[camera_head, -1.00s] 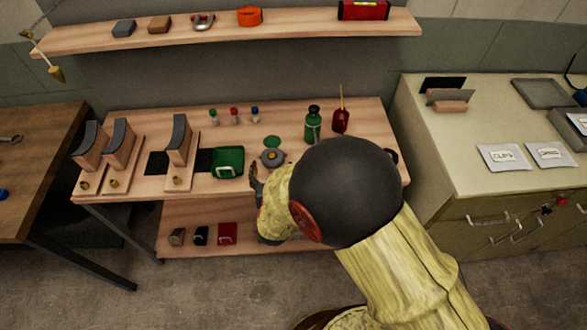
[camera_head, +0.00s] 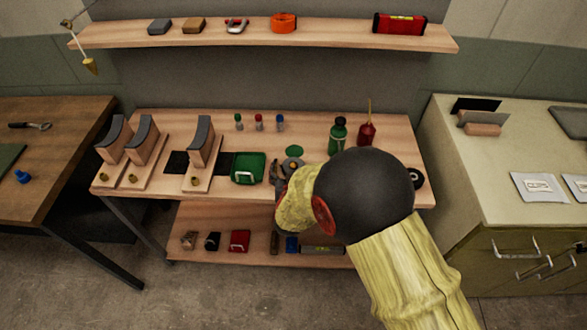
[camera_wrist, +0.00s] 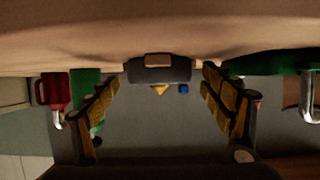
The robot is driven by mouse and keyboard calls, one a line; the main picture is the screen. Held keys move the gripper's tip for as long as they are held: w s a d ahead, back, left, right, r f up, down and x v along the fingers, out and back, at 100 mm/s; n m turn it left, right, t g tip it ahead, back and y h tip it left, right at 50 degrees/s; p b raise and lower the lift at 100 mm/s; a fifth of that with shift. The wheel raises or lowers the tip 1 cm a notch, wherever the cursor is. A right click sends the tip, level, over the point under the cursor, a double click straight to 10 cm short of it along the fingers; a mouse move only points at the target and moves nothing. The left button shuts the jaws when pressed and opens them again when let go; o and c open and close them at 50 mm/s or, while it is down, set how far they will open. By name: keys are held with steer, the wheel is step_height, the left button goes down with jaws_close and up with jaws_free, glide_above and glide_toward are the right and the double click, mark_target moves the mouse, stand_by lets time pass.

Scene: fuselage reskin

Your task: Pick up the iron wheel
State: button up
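The iron wheel appears to be the dark grey round piece with a tan hub (camera_head: 292,165) on the workbench top. It is partly hidden behind my gripper in the head view. In the wrist view, which is upside down, it shows edge-on as a dark grey piece (camera_wrist: 158,73) resting on the bench. My gripper (camera_wrist: 162,80) is open, with one finger on each side of the wheel and a small gap at both sides. In the head view my gripper (camera_head: 279,172) is low over the bench, mostly hidden by my arm.
A green tray (camera_head: 248,183) stands left of the wheel. A green bottle (camera_head: 338,135) and a red oil can (camera_head: 367,134) stand to the right. A black wheel-like ring (camera_head: 414,179) lies at the bench's right end. A shelf (camera_head: 330,38) is above.

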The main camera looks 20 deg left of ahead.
steer(key=shift+c, duration=1.2)
steer(key=c, duration=1.5)
steer(key=shift+r, duration=0.1)
steer(key=shift+c, duration=0.4)
